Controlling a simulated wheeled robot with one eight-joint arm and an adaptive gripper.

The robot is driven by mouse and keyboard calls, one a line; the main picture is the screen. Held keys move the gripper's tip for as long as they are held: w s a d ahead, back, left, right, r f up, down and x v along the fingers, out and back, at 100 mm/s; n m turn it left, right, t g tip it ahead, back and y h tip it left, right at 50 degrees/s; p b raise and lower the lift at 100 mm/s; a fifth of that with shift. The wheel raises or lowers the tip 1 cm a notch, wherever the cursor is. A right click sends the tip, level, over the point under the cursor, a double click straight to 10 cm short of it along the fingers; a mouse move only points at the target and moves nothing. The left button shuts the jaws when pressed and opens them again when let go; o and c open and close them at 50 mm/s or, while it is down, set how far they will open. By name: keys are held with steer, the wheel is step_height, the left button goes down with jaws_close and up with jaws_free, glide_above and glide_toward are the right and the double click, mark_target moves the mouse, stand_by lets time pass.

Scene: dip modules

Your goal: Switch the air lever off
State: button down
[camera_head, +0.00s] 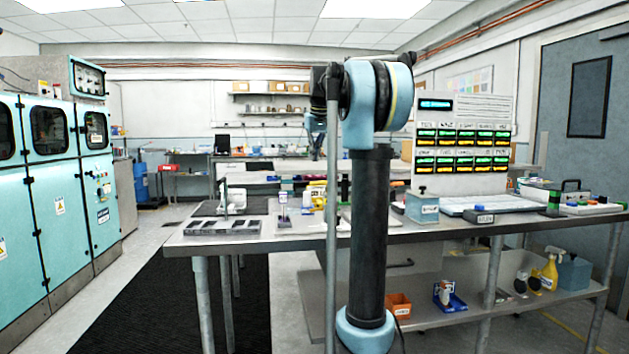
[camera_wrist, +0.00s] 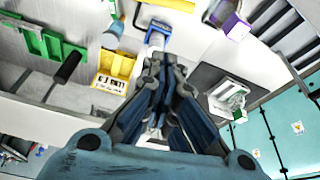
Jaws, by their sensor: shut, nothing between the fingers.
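My gripper (camera_wrist: 160,62) is shut and empty in the wrist view, its dark fingers together above the bench. A small blue part (camera_wrist: 157,36) with a whitish piece stands just beyond the fingertips; I cannot tell whether they touch. I cannot tell for sure which part is the air lever, or its position. A yellow holder (camera_wrist: 116,68) with a marked white plate lies left of the fingers. In the head view my arm and a pole hide part of the bench middle.
The grey workbench (camera_head: 215,243) holds a dark slotted tray (camera_head: 222,227) on its left. A panel with green and yellow displays (camera_head: 462,145) stands at the back right. In the wrist view a green bracket (camera_wrist: 50,43) lies left and a purple-and-white box (camera_wrist: 235,25) right.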

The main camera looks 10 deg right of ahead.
mark_target(321, 183)
steer(key=shift+w+f, duration=0.1)
stand_by(0.3)
step_height(321, 183, down, 8)
steer(key=shift+s+f, duration=0.25)
steer(key=shift+s, duration=0.2)
stand_by(0.4)
steer(key=shift+d, duration=0.1)
steer(key=shift+s+a, duration=0.1)
steer(key=shift+a, duration=0.15)
steer(key=shift+d+n, duration=0.15)
steer(key=shift+n, duration=0.15)
